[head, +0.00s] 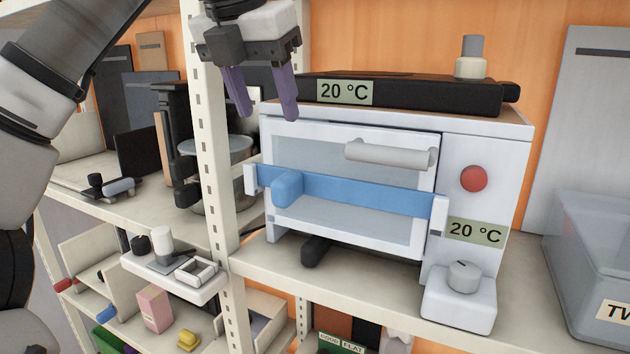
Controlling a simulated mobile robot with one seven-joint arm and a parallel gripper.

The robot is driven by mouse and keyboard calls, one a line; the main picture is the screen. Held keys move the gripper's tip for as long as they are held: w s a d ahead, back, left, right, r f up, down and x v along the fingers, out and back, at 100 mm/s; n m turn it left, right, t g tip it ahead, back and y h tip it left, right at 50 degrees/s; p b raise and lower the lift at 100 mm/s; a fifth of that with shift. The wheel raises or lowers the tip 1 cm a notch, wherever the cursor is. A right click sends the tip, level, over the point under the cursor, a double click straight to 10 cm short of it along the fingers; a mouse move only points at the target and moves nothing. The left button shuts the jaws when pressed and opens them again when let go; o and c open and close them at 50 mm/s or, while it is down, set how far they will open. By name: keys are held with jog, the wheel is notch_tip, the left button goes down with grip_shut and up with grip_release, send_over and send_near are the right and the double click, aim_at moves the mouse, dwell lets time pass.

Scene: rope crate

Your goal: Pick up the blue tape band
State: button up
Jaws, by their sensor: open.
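The blue tape band (370,195) runs across the front of a white oven-like box (485,145) on the shelf. A thicker blue piece (287,189) sits near the band's left end, and white end pieces stand at both ends. The band crosses the box's glass door below a pale cylindrical handle. My gripper (262,110) is above and left of the band, in front of the box's top left corner. Its two purple fingers point down, apart from each other, with nothing between them. The gripper does not touch the band.
A perforated shelf post (212,150) stands just left of the box, close to my gripper. A black slab with a display (420,92) lies on the box. A small tray (175,272) juts out at the lower left.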

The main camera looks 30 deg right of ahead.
send_over(288, 174)
jog(key=s+a, duration=0.1)
jog(key=a, duration=0.1)
jog(key=f, duration=0.6)
jog(key=shift+s+f+b, duration=0.2)
jog(key=shift+f+b, duration=0.1)
jog(key=shift+f, duration=0.1)
jog(key=shift+p+x, duration=1.05)
jog(key=shift+x, duration=1.95)
jog(key=shift+d, duration=0.1)
grip_shut()
jog(key=shift+r, duration=0.2)
